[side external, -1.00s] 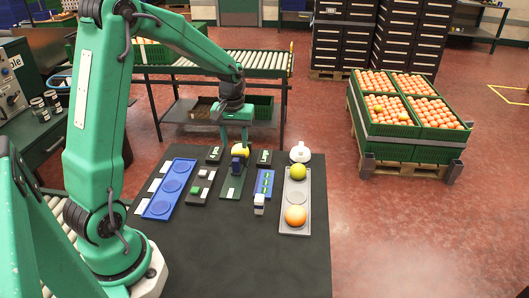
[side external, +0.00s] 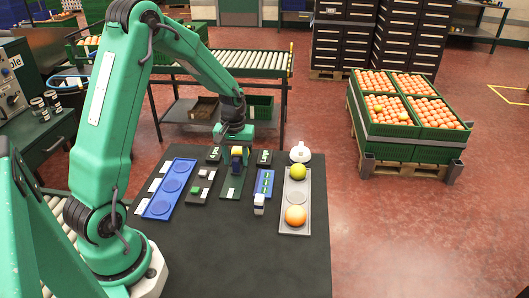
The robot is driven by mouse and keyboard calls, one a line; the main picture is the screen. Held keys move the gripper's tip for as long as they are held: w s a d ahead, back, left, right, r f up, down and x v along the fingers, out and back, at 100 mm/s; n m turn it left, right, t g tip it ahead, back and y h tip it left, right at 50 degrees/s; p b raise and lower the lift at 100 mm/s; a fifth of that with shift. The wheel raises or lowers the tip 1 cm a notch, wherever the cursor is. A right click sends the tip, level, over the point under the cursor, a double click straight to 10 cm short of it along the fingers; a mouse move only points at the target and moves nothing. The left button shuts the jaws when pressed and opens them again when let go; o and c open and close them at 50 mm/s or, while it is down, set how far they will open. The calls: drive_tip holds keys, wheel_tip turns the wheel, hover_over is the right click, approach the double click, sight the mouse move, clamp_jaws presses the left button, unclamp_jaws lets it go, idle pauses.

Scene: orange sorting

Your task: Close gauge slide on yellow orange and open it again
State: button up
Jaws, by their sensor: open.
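The gauge (side external: 231,188) is a dark green plate in the middle of the black table. Its blue slide (side external: 237,158) stands at the far part of the plate, directly below my gripper in the picture. The yellow orange is mostly hidden behind the slide and gripper; a sliver of yellow (side external: 245,153) shows beside the slide. Whether the slide touches it I cannot tell. My gripper (side external: 238,145) is open, pointing down over the slide and the far end of the gauge. Its fingertips are small and partly hidden, so contact with the slide is unclear.
A blue tray (side external: 158,209) with round recesses lies left. A blue strip (side external: 264,184) and a dark block plate (side external: 197,198) flank the gauge. The front table is clear.

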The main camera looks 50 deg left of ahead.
sight(233, 184)
drive_tip(key=shift+f, duration=0.8)
clamp_jaws()
drive_tip(key=shift+s+d, duration=1.95)
unclamp_jaws()
drive_tip(key=shift+w, duration=0.1)
